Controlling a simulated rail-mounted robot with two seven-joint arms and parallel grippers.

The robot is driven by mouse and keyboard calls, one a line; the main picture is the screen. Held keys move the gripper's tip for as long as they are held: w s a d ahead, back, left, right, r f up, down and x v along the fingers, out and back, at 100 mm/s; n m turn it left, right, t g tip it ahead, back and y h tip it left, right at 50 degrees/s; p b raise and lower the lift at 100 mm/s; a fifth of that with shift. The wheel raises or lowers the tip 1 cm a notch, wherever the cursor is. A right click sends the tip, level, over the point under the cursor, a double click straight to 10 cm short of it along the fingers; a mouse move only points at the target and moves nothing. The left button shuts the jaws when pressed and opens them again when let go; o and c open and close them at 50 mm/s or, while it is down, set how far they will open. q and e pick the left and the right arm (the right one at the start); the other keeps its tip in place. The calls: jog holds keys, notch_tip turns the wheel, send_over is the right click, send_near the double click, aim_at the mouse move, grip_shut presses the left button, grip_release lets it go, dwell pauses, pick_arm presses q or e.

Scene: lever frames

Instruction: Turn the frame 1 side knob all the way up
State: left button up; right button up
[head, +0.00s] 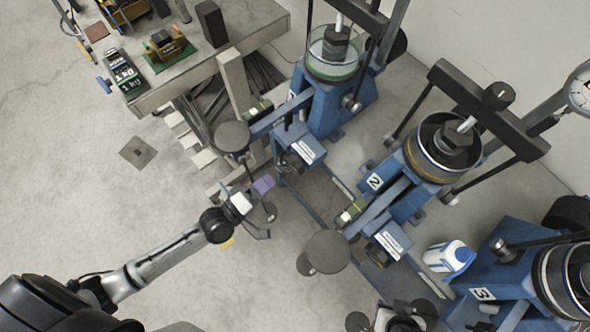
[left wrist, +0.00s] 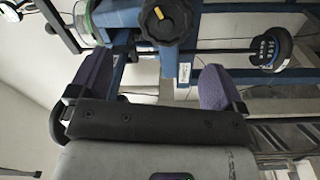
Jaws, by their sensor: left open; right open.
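Frame 1 (head: 325,112) is the blue lever frame at the top centre of the head view. Its side knob (head: 293,161) is black and sits low on the near side. In the left wrist view a black lobed knob (left wrist: 167,20) with a yellow mark, pointing up and left, shows beyond the fingers, between them in line. My left gripper (head: 268,210) is open and empty, with purple finger pads (left wrist: 157,72), a short way left of and below the knob, apart from it. My right gripper (head: 402,316) is at the bottom edge, partly cut off; its fingers are hard to make out.
Frame 2 (head: 398,185) and frame 3 (head: 503,270) stand to the right. Round grey plates (head: 232,137) (head: 326,251) stick out near the left gripper. A bench (head: 185,82) with weights is upper left. A white-blue bottle (head: 449,257) stands between frames. Floor at left is clear.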

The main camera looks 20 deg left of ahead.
aim_at(291, 166)
pick_arm(q)
jog(key=w+d+n, duration=0.1)
jog(key=w, duration=0.2)
jog(key=w+d+n+b, duration=0.1)
jog(key=w+d+n, duration=0.1)
jog(key=w+d+n+b, duration=0.1)
jog(key=w+n, duration=0.1)
jog(key=w, duration=0.1)
jog(key=shift+w+d+f+g, duration=0.25)
jog(key=shift+w+g, duration=0.05)
jog(key=shift+w, duration=0.05)
jog(key=shift+h, duration=0.4)
jog(key=shift+c, duration=1.4)
jog(key=shift+s, duration=0.15)
jog(key=c, duration=0.9)
pick_arm(e)
jog(key=shift+w+a+f, duration=0.1)
jog(key=shift+a+f, duration=0.15)
jog(key=shift+f, duration=0.35)
jog(key=shift+w+a+f, duration=0.1)
jog(key=shift+a+f, duration=0.15)
jog(key=shift+f, duration=0.3)
